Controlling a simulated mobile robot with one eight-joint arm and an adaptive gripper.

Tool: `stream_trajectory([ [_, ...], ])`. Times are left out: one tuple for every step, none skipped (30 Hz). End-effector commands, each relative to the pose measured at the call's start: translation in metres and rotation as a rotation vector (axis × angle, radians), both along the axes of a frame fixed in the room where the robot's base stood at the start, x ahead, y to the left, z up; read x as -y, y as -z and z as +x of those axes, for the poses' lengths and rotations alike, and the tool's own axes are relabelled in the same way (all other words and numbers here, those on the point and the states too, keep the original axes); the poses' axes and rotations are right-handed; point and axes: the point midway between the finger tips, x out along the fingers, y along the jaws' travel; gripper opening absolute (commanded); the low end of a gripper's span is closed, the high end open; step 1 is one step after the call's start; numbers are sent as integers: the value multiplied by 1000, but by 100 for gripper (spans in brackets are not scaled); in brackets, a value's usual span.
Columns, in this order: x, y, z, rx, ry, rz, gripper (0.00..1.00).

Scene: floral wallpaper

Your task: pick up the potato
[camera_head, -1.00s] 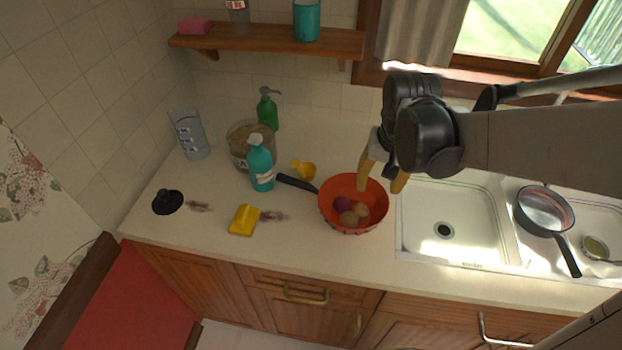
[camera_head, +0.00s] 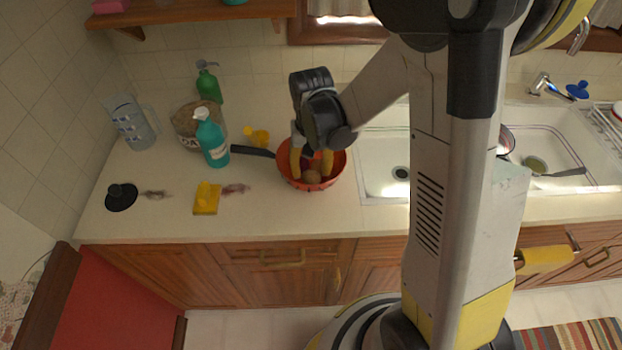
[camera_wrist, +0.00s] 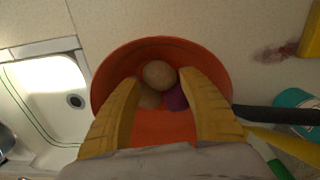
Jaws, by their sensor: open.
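An orange-red bowl (camera_head: 340,170) stands on the counter left of the sink. It holds a round brown potato-like item (camera_head: 311,177), which also shows in the wrist view (camera_wrist: 159,74). A second brownish item (camera_wrist: 149,98) and a purple item (camera_wrist: 176,99) lie against it. I cannot tell for sure which brown item is the potato. My gripper (camera_head: 311,173) is open over the bowl, its yellow fingers reaching down inside the rim. In the wrist view my fingertips (camera_wrist: 158,78) stand apart on both sides of the items, with nothing gripped. The fingers partly hide the bowl.
A black handle (camera_head: 252,151) lies by the bowl's left side. A teal bottle (camera_head: 212,143), a green bottle (camera_head: 208,85), a jar (camera_head: 186,122) and a yellow sponge (camera_head: 206,198) stand or lie farther left. The sink (camera_head: 375,160) is to the right.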

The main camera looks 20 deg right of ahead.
Motion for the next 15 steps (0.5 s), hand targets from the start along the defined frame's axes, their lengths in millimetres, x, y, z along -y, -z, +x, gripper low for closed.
stream_trajectory([
  [0, 13, 0, 0, 0, 0, 49],
  [0, 18, 0, 0, 0, 0, 49],
  [0, 23, 0, 0, 0, 0, 49],
  [0, 26, 0, 0, 0, 0, 49],
  [0, 28, 0, 0, 0, 0, 49],
  [0, 29, 0, 0, 0, 0, 49],
  [0, 29, 0, 0, 0, 0, 49],
  [0, 28, 0, 0, 0, 0, 49],
  [0, 28, 0, 0, 0, 0, 49],
  [0, 28, 0, 0, 0, 0, 49],
  [0, 28, 0, -1, 0, 0, 49],
  [0, 28, -1, -1, -1, 0, 37],
  [0, 28, -1, -1, -1, 0, 28],
  [0, 28, -1, -1, -1, 0, 18],
  [0, 28, 0, -1, -1, 0, 10],
])
